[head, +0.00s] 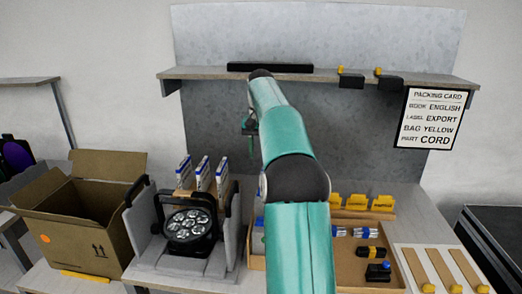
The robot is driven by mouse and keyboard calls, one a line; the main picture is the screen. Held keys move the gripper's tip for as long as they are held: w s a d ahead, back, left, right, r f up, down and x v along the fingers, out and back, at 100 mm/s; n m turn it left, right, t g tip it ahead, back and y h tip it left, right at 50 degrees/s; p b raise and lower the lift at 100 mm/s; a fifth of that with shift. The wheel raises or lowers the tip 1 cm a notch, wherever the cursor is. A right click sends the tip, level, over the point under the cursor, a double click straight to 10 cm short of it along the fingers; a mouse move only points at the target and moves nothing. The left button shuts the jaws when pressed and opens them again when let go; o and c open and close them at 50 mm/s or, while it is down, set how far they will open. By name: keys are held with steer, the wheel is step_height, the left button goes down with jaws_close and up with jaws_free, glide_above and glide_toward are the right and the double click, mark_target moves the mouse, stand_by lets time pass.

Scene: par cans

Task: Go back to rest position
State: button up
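My teal arm rises from the bottom middle of the head view and reaches away over the workbench. My gripper (250,127) shows only in small part at the arm's far end, left of the arm and in front of the grey back panel. It is above the bench, apart from the things on it. Its fingers are too small and too much hidden to tell whether they are open or shut. I see nothing clearly held.
An open cardboard box (75,235) stands left. A par can (188,226) sits in a grey foam holder, with booklets (203,174) behind. A parts tray (352,270) and yellow items (357,202) lie right of my arm. A shelf (215,73) and packing card (432,119) are behind.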

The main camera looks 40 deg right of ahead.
steer(key=shift+a, duration=0.1)
steer(key=s+a+r+n+t+h, duration=0.1)
steer(key=s+a+r+n, duration=0.15)
steer(key=a, duration=0.95)
steer(key=s+a+r+n+t, duration=0.1)
steer(key=s+a+r+n, duration=0.15)
steer(key=a, duration=0.85)
steer(key=s+a+f+n+t, duration=0.1)
steer(key=s+a+f, duration=0.4)
steer(key=s, duration=0.5)
steer(key=s+a+f+n+t+y, duration=0.1)
steer(key=s+a+f+n+t, duration=0.1)
steer(key=s+a+f, duration=0.4)
steer(key=s+a+n, duration=0.1)
steer(key=s+a, duration=0.3)
steer(key=shift+a+f+n+t, duration=0.25)
steer(key=shift+n+t, duration=0.05)
